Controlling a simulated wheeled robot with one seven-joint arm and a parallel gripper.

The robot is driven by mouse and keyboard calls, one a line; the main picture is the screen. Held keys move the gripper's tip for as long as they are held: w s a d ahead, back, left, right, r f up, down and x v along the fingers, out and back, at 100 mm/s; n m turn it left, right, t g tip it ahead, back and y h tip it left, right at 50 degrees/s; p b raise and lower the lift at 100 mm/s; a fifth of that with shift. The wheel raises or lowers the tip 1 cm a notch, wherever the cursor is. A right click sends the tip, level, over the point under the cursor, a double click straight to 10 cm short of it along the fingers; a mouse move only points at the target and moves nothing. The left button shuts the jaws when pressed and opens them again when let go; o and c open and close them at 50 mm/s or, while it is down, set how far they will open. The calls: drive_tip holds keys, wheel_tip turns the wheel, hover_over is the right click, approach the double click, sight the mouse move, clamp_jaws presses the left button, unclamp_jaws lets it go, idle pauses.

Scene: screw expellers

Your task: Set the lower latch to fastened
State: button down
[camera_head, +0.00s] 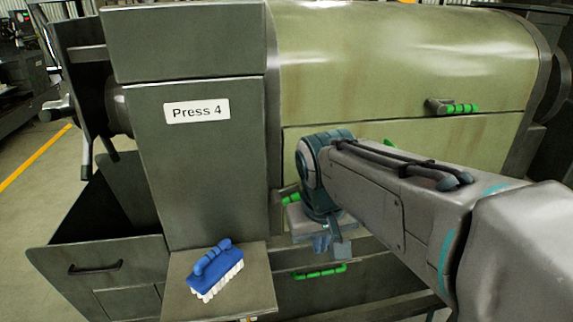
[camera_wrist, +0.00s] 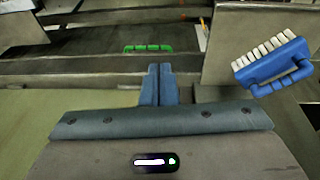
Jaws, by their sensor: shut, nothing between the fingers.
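My gripper (camera_head: 321,243) is in front of the lower part of the green press housing (camera_head: 400,60), above the dark drawer front. In the wrist view its two blue fingers (camera_wrist: 158,84) are together and empty. A green-gripped latch (camera_head: 460,108) sits on the upper right of the housing. A green grip end (camera_head: 290,198) shows left of my wrist, and a small green piece (camera_head: 388,142) shows behind my arm. My arm hides much of the lower panel, so I cannot tell which green piece is the lower latch or how it is set.
A green drawer handle (camera_head: 320,272) lies below my gripper; a green handle (camera_wrist: 147,48) shows ahead of the fingers. A blue brush (camera_head: 215,270) rests on the ledge left of my gripper. A grey cabinet labelled "Press 4" (camera_head: 197,111) and an open bin (camera_head: 100,258) stand at left.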

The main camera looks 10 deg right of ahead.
drive_tip(key=w+a+r+h+p, duration=0.2)
drive_tip(key=w+a+r, duration=0.2)
drive_tip(key=w+r, duration=0.95)
drive_tip(key=p, duration=0.2)
approach(300, 195)
drive_tip(key=shift+h, duration=0.3)
drive_tip(key=x, duration=0.6)
drive_tip(key=shift+w+d+f, duration=0.2)
drive_tip(key=shift+w+d, duration=0.15)
drive_tip(key=shift+b, duration=0.3)
drive_tip(key=shift+d+f+b, duration=0.6)
drive_tip(key=shift+f+b, duration=0.15)
drive_tip(key=shift+b, duration=0.15)
drive_tip(key=shift+r, duration=0.1)
